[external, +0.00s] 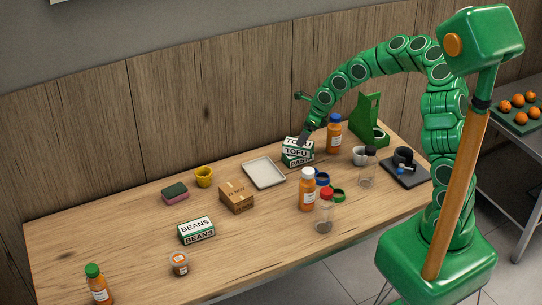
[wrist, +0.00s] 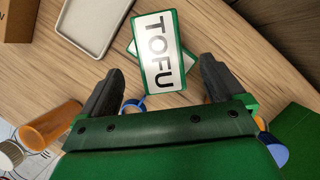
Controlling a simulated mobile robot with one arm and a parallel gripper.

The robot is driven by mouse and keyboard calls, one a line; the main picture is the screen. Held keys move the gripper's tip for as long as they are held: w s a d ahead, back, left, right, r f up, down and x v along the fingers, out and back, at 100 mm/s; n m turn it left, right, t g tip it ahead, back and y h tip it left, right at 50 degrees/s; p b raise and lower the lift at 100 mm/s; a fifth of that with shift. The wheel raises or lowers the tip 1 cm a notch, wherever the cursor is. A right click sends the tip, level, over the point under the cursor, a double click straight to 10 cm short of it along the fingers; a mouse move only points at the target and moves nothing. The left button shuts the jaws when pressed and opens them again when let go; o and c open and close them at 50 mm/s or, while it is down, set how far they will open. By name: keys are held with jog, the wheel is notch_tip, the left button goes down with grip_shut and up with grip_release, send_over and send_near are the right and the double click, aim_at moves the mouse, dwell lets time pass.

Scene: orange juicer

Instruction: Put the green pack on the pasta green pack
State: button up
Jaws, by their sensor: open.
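The green and white tofu pack (external: 291,152) lies on top of the green pasta pack (external: 301,162) near the back of the table. In the wrist view the tofu pack (wrist: 160,50) shows its label, and corners of the pack below it (wrist: 133,48) stick out at an angle. My gripper (external: 305,138) is close above the stack. In the wrist view my gripper (wrist: 161,68) is open, with its fingers apart on either side of the tofu pack's near end and not touching it. Most of the pasta pack is hidden. A green beans pack (external: 196,231) lies apart at front left.
A white tray (external: 264,173) and a cardboard box (external: 237,197) lie left of the stack. An orange bottle (external: 334,134) and a green juicer stand (external: 369,117) are behind to the right. Bottles, a blue ring (external: 322,179) and a cup (external: 359,156) crowd the right side.

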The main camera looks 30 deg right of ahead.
jog(key=shift+v, duration=2.8)
